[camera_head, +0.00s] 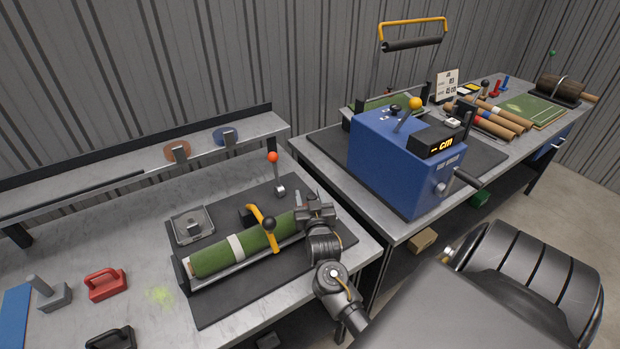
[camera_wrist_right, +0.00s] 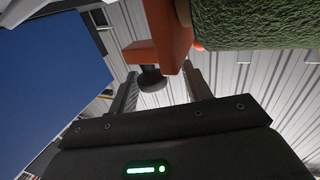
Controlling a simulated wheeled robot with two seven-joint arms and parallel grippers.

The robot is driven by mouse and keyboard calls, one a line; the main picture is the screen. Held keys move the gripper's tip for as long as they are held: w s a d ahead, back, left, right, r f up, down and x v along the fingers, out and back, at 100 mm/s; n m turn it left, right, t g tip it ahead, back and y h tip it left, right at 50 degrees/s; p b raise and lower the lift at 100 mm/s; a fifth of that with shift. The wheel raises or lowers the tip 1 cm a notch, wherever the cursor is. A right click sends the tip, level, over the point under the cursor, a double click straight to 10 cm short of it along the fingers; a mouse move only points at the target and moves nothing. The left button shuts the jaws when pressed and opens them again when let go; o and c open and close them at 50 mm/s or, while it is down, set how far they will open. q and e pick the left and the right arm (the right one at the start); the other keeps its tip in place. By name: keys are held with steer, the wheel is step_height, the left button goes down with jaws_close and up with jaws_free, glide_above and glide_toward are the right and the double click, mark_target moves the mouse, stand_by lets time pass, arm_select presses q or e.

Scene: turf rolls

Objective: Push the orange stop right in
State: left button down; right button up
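A green turf roll (camera_head: 225,257) with a pale band (camera_head: 236,246) lies in a cradle on a dark mat. My right gripper (camera_head: 308,212) is at the roll's right end in the head view. In the right wrist view, the orange stop (camera_wrist_right: 172,38) is beside the end of the green roll (camera_wrist_right: 255,25). A dark round knob (camera_wrist_right: 152,83) hangs on the stop. My right gripper (camera_wrist_right: 162,92) has its fingers apart, one on each side of the knob, with gaps visible. In the head view the gripper hides the stop. My left gripper is not in view.
A blue machine (camera_head: 392,165) stands on the bench to the right. A red handled block (camera_head: 105,284) is at the left.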

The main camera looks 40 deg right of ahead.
steer(key=shift+s+d, duration=0.1)
steer(key=shift+s+f, duration=0.1)
steer(key=shift+s, duration=0.15)
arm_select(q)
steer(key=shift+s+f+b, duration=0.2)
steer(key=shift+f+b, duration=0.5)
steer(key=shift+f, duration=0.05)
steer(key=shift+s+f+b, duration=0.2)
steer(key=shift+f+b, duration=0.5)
arm_select(e)
steer(key=v, duration=1)
steer(key=shift+a, duration=0.25)
